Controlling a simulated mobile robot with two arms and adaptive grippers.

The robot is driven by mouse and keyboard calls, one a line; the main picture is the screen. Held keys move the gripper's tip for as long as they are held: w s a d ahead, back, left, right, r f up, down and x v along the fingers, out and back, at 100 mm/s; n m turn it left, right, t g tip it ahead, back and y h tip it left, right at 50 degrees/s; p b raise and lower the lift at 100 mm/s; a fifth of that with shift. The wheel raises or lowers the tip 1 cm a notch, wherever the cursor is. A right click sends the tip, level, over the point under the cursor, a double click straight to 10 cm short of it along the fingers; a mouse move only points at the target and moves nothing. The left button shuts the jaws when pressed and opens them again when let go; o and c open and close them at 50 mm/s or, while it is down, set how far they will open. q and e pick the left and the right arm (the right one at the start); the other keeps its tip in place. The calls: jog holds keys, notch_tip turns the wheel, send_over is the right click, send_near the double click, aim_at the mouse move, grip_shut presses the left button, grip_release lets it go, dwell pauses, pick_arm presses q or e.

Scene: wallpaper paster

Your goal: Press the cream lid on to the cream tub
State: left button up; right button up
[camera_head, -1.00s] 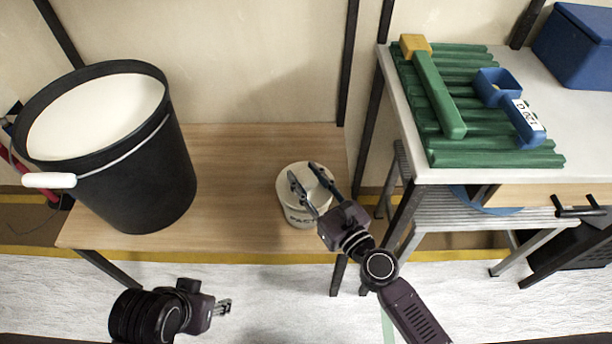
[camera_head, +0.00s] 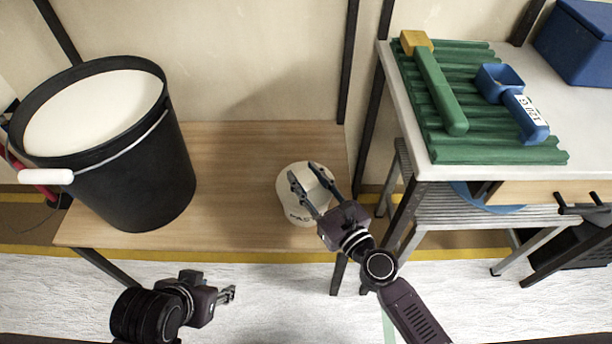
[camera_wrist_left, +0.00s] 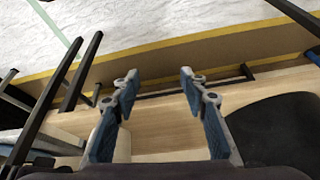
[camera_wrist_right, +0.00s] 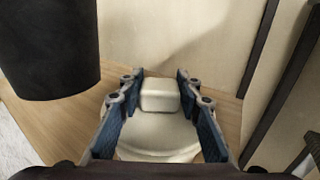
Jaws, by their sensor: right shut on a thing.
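The cream tub (camera_head: 297,217), with dark lettering partly visible on its front, stands on the right end of the wooden bench. The cream lid (camera_head: 288,186) is over its top; I cannot tell whether it is fully seated. My right gripper (camera_head: 304,178) is above the tub, shut on the lid's blocky cream knob. In the right wrist view the knob (camera_wrist_right: 161,95) is between the blue fingers, with the round lid (camera_wrist_right: 160,130) below. My left gripper (camera_head: 229,293) is open and empty in front of the bench, away from the tub.
A large black bucket (camera_head: 130,185) with a white handle grip stands on the bench's left. Bare wooden bench (camera_head: 235,180) lies between bucket and tub. The white table (camera_head: 480,175) at right carries a green slatted mat, a green-handled tool and a blue scoop.

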pick_arm(q)
jog(key=shift+w+d+t+b, duration=0.2)
jog(key=shift+w+t+b, duration=0.05)
jog(key=shift+w, duration=0.3)
jog(key=shift+w+d+t+b, duration=0.15)
jog(key=shift+w+t+b, duration=0.1)
jog(key=shift+w, duration=0.3)
pick_arm(e)
jog(key=shift+f, duration=0.5)
jog(key=o, duration=1.2)
pick_arm(q)
jog(key=shift+r, duration=0.1)
pick_arm(e)
jog(key=shift+o, duration=0.2)
jog(key=shift+s, duration=0.15)
jog(key=shift+s+d, duration=0.15)
jog(key=shift+s, duration=0.05)
jog(key=v, duration=1.1)
jog(key=shift+s, duration=0.15)
